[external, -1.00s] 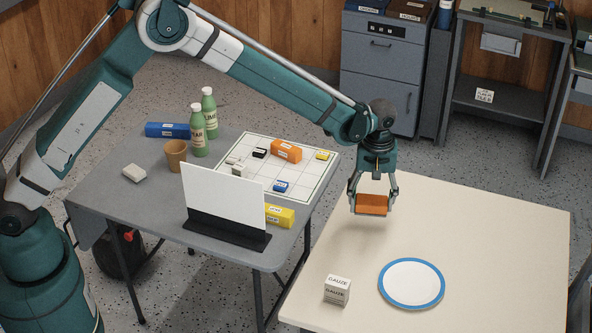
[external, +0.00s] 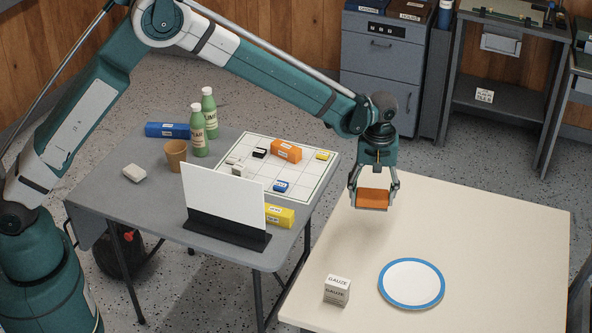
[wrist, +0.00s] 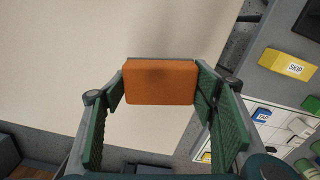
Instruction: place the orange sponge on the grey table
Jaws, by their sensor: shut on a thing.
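The orange sponge (external: 373,199) is a flat block held between the fingers of my gripper (external: 374,190). In the external view it hangs above the back left part of the cream table. In the wrist view the sponge (wrist: 160,82) sits between the two green finger pads of my gripper (wrist: 160,90). The grey table (external: 160,212) stands to the left of the gripper and carries several things. The gripper and sponge are not over it.
On the grey table are a white upright panel (external: 222,203), a gridded white board (external: 312,177) with small blocks, a yellow box (external: 280,216), bottles (external: 209,110), a brown cup (external: 175,155) and a blue box (external: 167,130). The cream table (external: 480,235) holds a blue-rimmed plate (external: 411,284) and a gauze box (external: 337,290).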

